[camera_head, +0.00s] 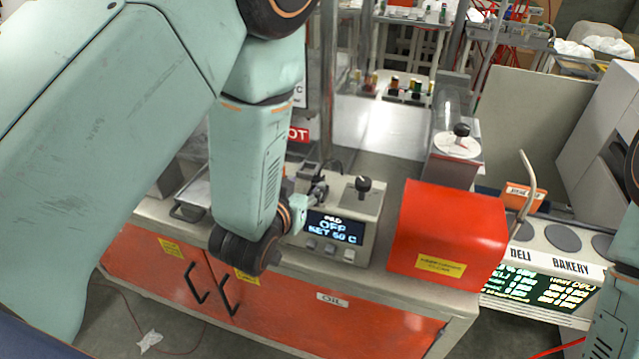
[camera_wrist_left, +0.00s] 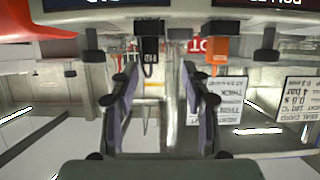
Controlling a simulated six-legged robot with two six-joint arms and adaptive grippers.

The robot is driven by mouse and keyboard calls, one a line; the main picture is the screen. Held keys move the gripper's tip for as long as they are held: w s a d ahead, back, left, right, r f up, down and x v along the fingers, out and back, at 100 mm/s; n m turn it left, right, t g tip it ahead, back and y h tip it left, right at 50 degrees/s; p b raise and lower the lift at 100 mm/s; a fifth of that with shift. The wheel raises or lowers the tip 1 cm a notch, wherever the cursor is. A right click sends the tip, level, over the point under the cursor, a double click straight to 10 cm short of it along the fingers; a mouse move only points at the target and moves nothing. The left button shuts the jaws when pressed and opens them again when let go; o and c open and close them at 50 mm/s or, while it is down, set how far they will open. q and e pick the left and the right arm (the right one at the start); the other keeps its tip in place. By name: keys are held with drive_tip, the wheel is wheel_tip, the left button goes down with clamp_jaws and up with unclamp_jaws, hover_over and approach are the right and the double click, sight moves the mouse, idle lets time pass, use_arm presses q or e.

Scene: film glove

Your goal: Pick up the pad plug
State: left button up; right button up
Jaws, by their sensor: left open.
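A control box (camera_head: 338,228) with a lit display reading PAD OFF SET 50 C stands on the counter. My left gripper (camera_head: 318,190) is at its upper left, partly hidden by my arm. In the left wrist view, which looks upside down, the gripper (camera_wrist_left: 160,76) is open with nothing between its fingers. A black block with a cable loop (camera_wrist_left: 149,45), perhaps the pad plug, lies ahead of the fingers, nearer the left one. An orange block (camera_wrist_left: 217,50) lies ahead and to the right. I cannot tell for certain which is the plug.
A black knob (camera_head: 363,184) sticks up on the box's right side. A red cover (camera_head: 452,232) stands right of the box. A metal tray (camera_head: 190,200) is on the left.

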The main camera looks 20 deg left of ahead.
sight(317, 181)
use_arm(q)
drive_tip(key=w, duration=0.1)
drive_tip(key=w+d+f, duration=0.1)
drive_tip(key=w, duration=0.1)
drive_tip(key=w+f+p, duration=0.1)
drive_tip(key=w, duration=0.1)
drive_tip(key=shift+w+d, duration=0.15)
drive_tip(key=shift+d, duration=0.25)
drive_tip(key=shift+w+a+f, duration=0.1)
drive_tip(key=shift+w+a, duration=0.05)
drive_tip(key=shift+a, duration=0.3)
drive_tip(key=shift+d, duration=0.25)
drive_tip(key=shift+c, duration=0.5)
drive_tip(key=shift+w+d, duration=0.15)
drive_tip(key=shift+d, duration=0.1)
drive_tip(key=c, duration=0.3)
drive_tip(key=shift+s+a, duration=0.2)
drive_tip(key=shift+a, duration=0.2)
clamp_jaws()
drive_tip(key=shift+w+d, duration=0.1)
drive_tip(key=shift+d, duration=0.15)
